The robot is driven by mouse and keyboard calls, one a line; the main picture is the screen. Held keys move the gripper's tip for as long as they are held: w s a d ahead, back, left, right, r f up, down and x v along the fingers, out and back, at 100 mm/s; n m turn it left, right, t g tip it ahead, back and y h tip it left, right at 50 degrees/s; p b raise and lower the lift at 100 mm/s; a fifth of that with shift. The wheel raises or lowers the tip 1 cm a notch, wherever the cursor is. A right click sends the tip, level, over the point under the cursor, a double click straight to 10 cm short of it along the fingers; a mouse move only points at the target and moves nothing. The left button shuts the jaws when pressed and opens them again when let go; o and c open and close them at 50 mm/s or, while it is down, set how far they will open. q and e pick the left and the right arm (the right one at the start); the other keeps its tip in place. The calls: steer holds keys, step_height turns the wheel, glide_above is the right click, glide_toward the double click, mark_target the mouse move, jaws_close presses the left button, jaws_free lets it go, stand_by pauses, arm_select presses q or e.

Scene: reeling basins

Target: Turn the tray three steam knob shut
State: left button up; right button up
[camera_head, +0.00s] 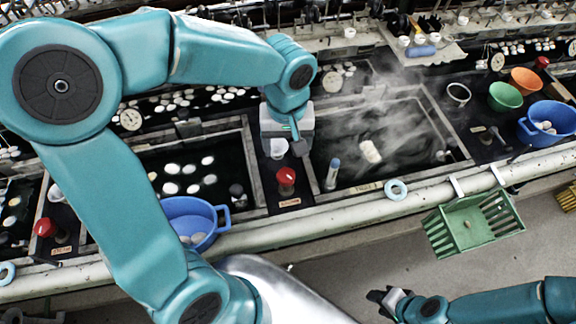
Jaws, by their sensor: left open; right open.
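A red steam knob (286,176) stands on a dark panel between two basins, with a small orange label below it. I cannot read which tray the label names. My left gripper (290,150) is open and hangs just behind and above this knob, apart from it in the picture. Steam rises from the basin (440,110) right of the knob. Another red knob (45,228) is at the far left, and a further red knob (541,62) is at the upper right. My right gripper (382,298) is open and low, over the floor in front of the bench.
A blue basin (222,218) with pale cocoons stands left of the knob. A blue-capped bottle (332,174) and a blue ring (396,190) are to its right. A white pipe (300,222) runs along the front edge, with a green crate (475,226) hanging there.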

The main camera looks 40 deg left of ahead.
mark_target(286, 175)
arm_select(q)
steer(key=f, duration=0.1)
steer(key=s+f, duration=0.1)
steer(key=f, duration=0.1)
steer(key=shift+s+d+f, duration=0.1)
steer(key=shift+s+f, duration=0.15)
steer(key=shift+f, duration=0.15)
steer(key=f, duration=0.2)
steer(key=w+f, duration=0.1)
steer(key=f, duration=0.2)
steer(key=shift+w+f, duration=0.1)
steer(key=shift+f, duration=0.45)
steer(key=shift+s+f, duration=0.15)
steer(key=shift+s, duration=0.25)
steer(key=shift+w+f, duration=0.2)
steer(key=shift+w, duration=0.1)
steer(key=shift+c, duration=1)
steer(key=shift+r, duration=0.1)
steer(key=c, duration=0.9)
